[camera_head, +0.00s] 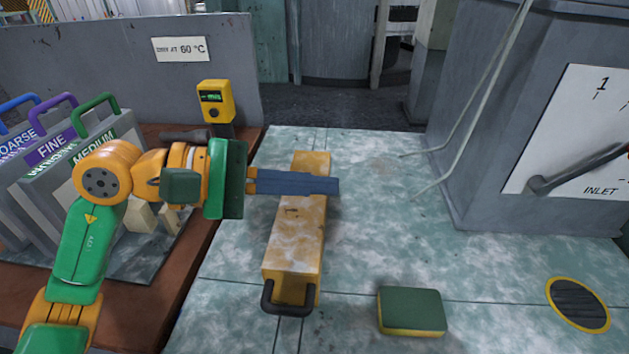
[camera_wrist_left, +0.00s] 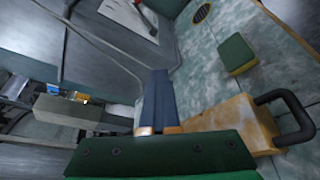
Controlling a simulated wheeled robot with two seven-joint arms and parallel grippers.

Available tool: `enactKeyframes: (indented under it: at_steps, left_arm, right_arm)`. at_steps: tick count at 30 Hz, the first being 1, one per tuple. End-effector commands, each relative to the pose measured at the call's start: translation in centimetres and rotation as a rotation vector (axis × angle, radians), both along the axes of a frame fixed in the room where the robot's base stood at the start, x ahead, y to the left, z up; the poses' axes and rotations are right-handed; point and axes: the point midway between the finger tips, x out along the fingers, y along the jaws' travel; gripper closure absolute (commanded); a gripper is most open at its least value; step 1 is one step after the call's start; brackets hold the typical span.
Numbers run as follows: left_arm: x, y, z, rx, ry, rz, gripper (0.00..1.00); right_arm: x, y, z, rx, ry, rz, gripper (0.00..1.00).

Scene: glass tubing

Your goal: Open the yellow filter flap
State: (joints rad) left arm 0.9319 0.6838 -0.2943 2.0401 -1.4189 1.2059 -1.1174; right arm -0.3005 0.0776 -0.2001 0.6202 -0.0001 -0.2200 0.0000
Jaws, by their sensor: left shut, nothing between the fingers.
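The yellow filter flap (camera_head: 292,245) is a long, worn yellow block shape lying flat on the mottled green bench. A dark loop handle (camera_head: 288,305) is on its near end. In the left wrist view the flap (camera_wrist_left: 245,118) and its handle (camera_wrist_left: 290,118) are at the lower right. My left gripper (camera_head: 334,186) reaches in from the left, across the flap's far half in the picture, with its blue fingers shut and empty. The fingers (camera_wrist_left: 160,76) also show in the left wrist view. I cannot tell whether they touch the flap. My right gripper is not in view.
A green and yellow pad (camera_head: 412,311) lies right of the flap. A grey cabinet (camera_head: 490,140) with an inlet lever (camera_head: 575,172) stands at the right. Filter cases marked coarse, fine and medium (camera_head: 85,145) and a yellow meter (camera_head: 215,100) are at the left.

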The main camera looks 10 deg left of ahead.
Motion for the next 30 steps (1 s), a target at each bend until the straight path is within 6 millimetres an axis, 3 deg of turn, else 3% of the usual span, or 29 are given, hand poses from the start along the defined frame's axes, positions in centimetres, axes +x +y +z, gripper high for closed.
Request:
enactKeyframes:
  at_steps: [12, 18, 26, 30]
  left_arm:
    - [0.0, 0.0, 0.0, 0.000, 0.000, 0.000, 1.00]
    - [0.0, 0.0, 0.0, 0.000, 0.000, 0.000, 0.53]
    - [0.0, 0.0, 0.0, 0.000, 0.000, 0.000, 0.53]
    - [-0.4, 1.8, 0.1, 0.000, -0.002, 0.006, 0.53]
  right_arm:
    - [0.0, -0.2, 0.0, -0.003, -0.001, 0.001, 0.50]
    - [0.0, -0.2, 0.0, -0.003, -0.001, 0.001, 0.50]
    - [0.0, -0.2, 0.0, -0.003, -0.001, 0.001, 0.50]
    - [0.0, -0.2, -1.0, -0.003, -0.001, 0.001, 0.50]
